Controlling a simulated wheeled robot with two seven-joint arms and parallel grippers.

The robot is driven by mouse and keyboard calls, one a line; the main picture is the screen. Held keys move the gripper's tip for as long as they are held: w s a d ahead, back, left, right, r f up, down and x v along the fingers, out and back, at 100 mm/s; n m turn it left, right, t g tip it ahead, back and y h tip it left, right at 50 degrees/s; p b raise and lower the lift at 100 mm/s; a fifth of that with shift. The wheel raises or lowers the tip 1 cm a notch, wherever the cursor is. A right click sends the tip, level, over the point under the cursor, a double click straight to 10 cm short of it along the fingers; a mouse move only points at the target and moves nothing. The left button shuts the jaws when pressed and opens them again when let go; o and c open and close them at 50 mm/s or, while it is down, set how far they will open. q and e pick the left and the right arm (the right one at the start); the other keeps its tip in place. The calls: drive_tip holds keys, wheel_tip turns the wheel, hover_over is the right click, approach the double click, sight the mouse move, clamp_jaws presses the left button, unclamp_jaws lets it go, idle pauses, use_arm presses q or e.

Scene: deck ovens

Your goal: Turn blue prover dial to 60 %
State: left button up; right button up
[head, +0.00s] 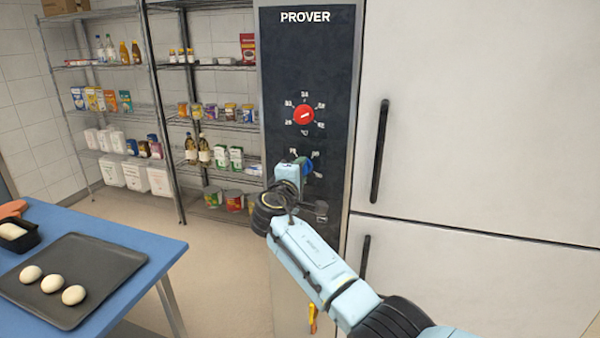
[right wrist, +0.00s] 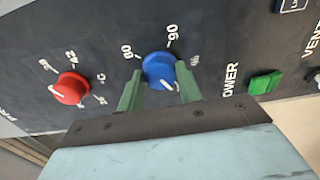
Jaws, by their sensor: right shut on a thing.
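The blue dial (right wrist: 158,70) sits on the black prover panel (right wrist: 105,30), between the two green fingers of my right gripper (right wrist: 159,72), which is shut on it. Its white pointer mark shows on the side towards the gripper body. White numbers stand around it, one reading 90; another looks like 60 or 80, and the rest are hard to read. In the head view the blue dial (head: 308,166) is mostly hidden behind my right gripper (head: 299,165). My left gripper is not in view.
A red dial (head: 304,115) is above the blue one on the panel. In the right wrist view a green power switch (right wrist: 265,83) is beyond it. Door handles (head: 379,150) stand out at the right. A blue table (head: 150,243) with a dough tray (head: 105,262) is at the left.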

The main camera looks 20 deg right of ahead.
drive_tip(key=o, duration=1)
drive_tip(key=b+v, duration=0.1)
drive_tip(key=v, duration=1.2)
drive_tip(key=shift+a, duration=0.2)
drive_tip(key=shift+s+f, duration=0.1)
drive_tip(key=shift+s, duration=0.05)
